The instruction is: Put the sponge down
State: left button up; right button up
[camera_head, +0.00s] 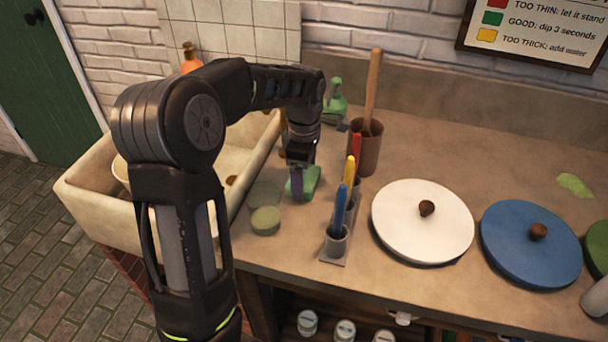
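A green sponge (309,181) is at the left part of the counter, right of the sink. My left gripper (298,188) reaches down at the sponge, with a finger in front of it. The sponge appears to be between the fingers, touching or very close to the counter; the far finger is hidden. My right gripper is not in view.
A white sink (100,205) lies left. A round green piece (265,220) lies near the counter edge. A holder (337,243) with coloured handles stands close right, with a brown cup (365,150) behind it. Lidded white (400,225) and blue (515,255) round items fill the right.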

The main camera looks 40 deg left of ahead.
pick_arm(q)
jog(key=o, duration=0.3)
notch_tip(320, 180, up, 12)
jog(key=p, duration=0.1)
jog(key=shift+r, duration=0.15)
dwell(0.4)
dwell(0.7)
